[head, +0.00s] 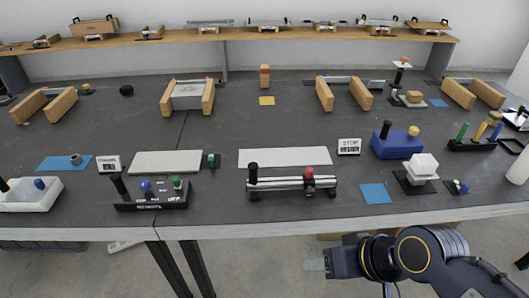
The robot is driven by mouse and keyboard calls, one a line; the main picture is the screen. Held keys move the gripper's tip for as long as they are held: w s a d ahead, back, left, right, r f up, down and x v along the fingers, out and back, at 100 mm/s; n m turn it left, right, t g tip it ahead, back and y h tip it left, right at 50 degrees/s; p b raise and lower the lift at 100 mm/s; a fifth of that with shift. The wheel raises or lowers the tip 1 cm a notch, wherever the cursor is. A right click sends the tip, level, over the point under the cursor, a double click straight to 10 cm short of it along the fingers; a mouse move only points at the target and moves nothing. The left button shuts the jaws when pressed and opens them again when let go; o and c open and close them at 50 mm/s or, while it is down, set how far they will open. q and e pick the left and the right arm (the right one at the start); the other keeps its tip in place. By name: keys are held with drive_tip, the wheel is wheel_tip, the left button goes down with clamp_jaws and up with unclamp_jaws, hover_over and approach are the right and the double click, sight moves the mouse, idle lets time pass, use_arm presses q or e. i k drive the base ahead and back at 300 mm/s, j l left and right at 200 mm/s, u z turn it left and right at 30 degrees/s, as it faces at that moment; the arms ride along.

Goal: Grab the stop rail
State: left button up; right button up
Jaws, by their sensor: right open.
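A silvery double-bar rail (290,183) lies near the front edge of the table, right of the picture's middle. It has a black upright handle (253,172) at its left end and a red-topped knob (309,172) toward its right. A small sign (348,146) reading "STOP" with a second word stands behind it to the right. My right gripper (315,265) is open and empty, below and in front of the table's front edge, apart from the rail. My left gripper is not in view.
A black control box (152,195) stands left of the rail, and a white plate (285,157) lies behind it. The table's light front edge (290,223) lies between my gripper and the rail.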

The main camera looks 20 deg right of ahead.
sight(253, 184)
drive_tip(key=i+j+z, duration=0.6)
drive_tip(key=j, duration=0.3)
drive_tip(key=i, duration=0.1)
